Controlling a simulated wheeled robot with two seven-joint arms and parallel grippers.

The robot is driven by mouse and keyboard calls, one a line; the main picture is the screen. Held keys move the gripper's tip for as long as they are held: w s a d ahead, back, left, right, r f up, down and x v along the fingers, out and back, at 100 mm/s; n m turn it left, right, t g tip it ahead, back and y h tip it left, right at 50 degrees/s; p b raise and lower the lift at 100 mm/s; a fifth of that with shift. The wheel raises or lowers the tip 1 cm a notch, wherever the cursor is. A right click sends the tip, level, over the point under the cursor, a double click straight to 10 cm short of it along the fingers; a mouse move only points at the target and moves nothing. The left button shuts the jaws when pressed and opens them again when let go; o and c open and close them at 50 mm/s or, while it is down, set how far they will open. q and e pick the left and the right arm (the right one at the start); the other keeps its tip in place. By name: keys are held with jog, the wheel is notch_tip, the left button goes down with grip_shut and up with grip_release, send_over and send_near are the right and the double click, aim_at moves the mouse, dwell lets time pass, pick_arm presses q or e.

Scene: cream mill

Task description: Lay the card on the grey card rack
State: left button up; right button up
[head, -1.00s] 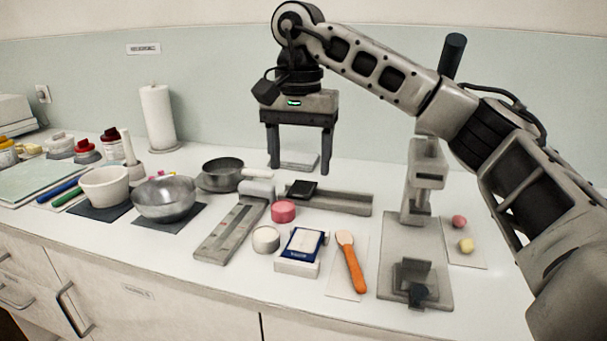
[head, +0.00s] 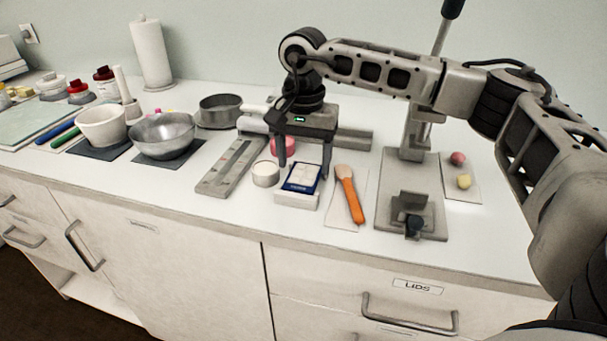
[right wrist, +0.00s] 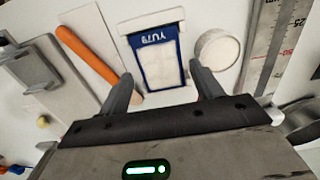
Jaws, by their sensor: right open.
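The blue-and-white card (head: 301,180) lies on a small white block (head: 297,200) near the middle of the counter. In the right wrist view the card (right wrist: 158,68) shows its blue band with white lettering. My right gripper (head: 304,167) is open, pointing down at the card's far end. In the wrist view its fingertips (right wrist: 161,78) are on either side of the card, apart from it. I cannot tell for certain which fixture is the grey card rack; a long grey rail (head: 352,140) lies behind the gripper, partly hidden by it. My left gripper is not in view.
A round white tub (head: 265,174) and a grey graduated bar (head: 222,178) are left of the card. A pink puck (head: 290,146) is behind it. An orange-handled brush (head: 349,196) and a grey press stand (head: 411,200) are to the right. Bowls stand further left.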

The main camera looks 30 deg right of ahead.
notch_tip(320, 180, down, 2)
jog(key=shift+f, duration=0.1)
jog(key=shift+c, duration=0.3)
jog(key=c, duration=0.8)
jog(key=shift+o, duration=0.2)
jog(key=shift+r, duration=0.25)
